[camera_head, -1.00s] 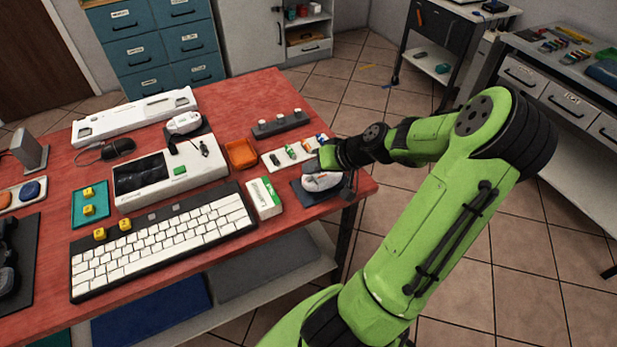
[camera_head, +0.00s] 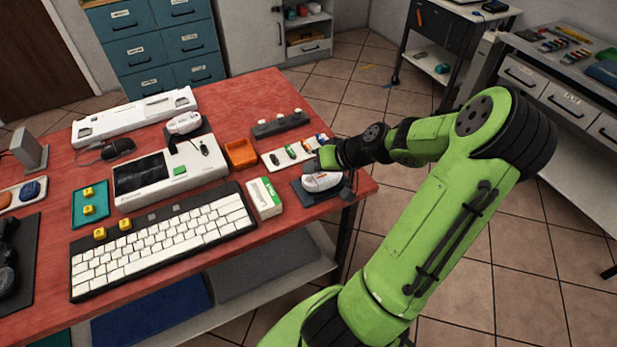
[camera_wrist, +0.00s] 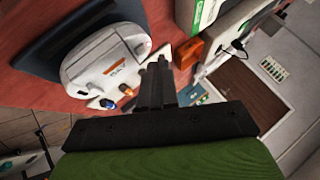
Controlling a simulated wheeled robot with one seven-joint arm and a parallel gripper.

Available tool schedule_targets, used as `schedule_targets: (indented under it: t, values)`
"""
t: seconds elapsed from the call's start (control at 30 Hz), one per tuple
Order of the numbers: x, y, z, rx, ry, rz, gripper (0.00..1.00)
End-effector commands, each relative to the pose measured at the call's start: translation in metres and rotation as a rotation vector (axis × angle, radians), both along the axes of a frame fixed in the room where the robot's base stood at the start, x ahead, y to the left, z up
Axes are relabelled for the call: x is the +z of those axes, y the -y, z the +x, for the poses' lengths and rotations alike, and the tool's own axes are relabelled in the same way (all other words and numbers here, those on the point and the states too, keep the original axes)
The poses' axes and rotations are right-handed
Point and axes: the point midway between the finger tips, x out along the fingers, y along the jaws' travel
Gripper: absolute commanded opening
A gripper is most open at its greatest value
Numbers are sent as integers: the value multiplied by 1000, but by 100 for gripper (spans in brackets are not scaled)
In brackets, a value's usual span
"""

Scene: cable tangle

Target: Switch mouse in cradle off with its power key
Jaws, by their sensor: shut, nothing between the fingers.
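The white mouse (camera_head: 322,182) sits in a dark cradle (camera_head: 306,195) at the table's right front corner. In the wrist view the mouse (camera_wrist: 100,55) fills the upper left, with an orange-marked label on its top. In the head view my gripper (camera_head: 328,160) partly hides the mouse's far side.
A white and green box (camera_head: 264,198) and a keyboard (camera_head: 160,240) lie left of the cradle. A tray of small coloured parts (camera_head: 285,158) and an orange tray (camera_head: 240,153) stand behind. Another white mouse (camera_head: 184,123) rests farther left. The table edge is close on the right.

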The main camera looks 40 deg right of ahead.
Motion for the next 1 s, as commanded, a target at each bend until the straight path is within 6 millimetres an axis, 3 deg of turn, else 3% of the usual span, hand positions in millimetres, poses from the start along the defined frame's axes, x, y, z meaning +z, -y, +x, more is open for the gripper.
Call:
schedule_targets:
  t: [0.2,1.0]
  values:
    - [-10,0,0,1,-1,0,0]
    - [-15,0,0,1,0,-1,0]
